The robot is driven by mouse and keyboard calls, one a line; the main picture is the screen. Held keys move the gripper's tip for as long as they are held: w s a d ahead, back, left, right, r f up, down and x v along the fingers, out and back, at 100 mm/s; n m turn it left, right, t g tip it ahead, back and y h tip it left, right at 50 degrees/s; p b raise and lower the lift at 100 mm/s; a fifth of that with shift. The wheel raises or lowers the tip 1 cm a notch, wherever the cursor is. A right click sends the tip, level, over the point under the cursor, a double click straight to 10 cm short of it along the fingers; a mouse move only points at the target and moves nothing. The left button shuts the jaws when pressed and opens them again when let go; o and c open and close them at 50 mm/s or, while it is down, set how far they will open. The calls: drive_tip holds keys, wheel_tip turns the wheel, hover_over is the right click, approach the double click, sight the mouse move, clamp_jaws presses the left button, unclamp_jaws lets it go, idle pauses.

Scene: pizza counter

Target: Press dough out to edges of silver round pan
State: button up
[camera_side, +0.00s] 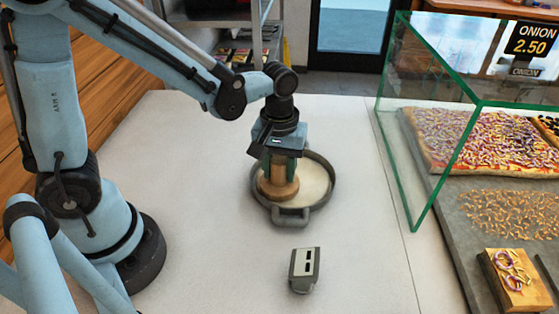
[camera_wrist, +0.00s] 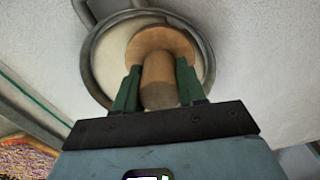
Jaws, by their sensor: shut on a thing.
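The round pan (camera_side: 333,188) is grey, with a loop handle at its front, and sits on the white counter. Its rim also shows in the wrist view (camera_wrist: 91,62). Pale dough (camera_side: 314,180) lies inside it, also visible in the wrist view (camera_wrist: 110,48). My gripper (camera_side: 279,170) is shut on the handle of a wooden press (camera_side: 279,190) with a round flat base. The press is upright over the pan's left front part in the side view. In the wrist view, green fingers (camera_wrist: 159,84) flank the handle. The base hides part of the dough; whether it touches is unclear.
A small grey block with dark slots (camera_side: 304,268) stands on the counter in front of the pan. A green-edged glass case (camera_side: 412,150) with a topped pizza (camera_side: 475,138) is at the right. The white counter (camera_side: 205,210) left of the pan is clear.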

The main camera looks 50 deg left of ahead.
idle(0.4)
drive_tip(key=shift+r, duration=3.7)
